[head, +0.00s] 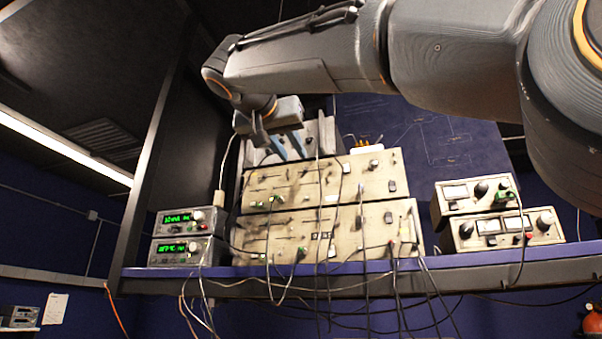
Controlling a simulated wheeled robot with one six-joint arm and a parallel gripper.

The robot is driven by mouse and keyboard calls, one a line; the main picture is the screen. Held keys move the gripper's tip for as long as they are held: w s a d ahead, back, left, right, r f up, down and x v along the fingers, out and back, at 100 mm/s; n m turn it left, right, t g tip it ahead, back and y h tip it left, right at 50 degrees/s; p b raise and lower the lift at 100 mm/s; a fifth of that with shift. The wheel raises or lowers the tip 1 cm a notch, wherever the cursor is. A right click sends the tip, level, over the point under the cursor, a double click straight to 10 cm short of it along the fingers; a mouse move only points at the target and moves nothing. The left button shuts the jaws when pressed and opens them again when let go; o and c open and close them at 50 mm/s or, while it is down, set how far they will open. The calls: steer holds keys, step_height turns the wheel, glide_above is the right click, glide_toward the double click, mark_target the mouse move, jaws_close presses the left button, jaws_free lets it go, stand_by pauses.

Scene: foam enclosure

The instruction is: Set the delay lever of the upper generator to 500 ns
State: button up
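The upper generator (330,192) is a worn beige box with knobs, switches and dark slots on its front. It sits on top of a similar lower generator (345,243) on the shelf. The delay lever and its scale are too small to tell apart from the other controls. My gripper (288,150) is near the upper generator's top left edge, with blue fingers pointing down. The two fingers are apart and I see nothing between them. I cannot tell whether the fingertips touch the panel.
Cables hang across both generator fronts and over the blue shelf edge (330,268). Two boxes with green displays (181,218) are stacked at left. Two beige meter boxes (505,228) are stacked at right. A grey unit (322,135) stands behind my gripper.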

mark_target(304, 167)
steer(key=p+x, duration=0.1)
steer(key=x, duration=0.1)
steer(key=p+x, duration=0.1)
steer(key=x, duration=0.1)
steer(key=p+x, duration=0.1)
steer(key=x, duration=0.1)
steer(key=shift+w+d+r, duration=0.15)
steer(key=shift+d+r, duration=0.1)
steer(key=shift+r, duration=0.05)
steer(key=shift+w+d+f, duration=0.1)
steer(key=shift+w+d, duration=0.1)
steer(key=shift+w, duration=0.5)
jaws_close()
stand_by(0.6)
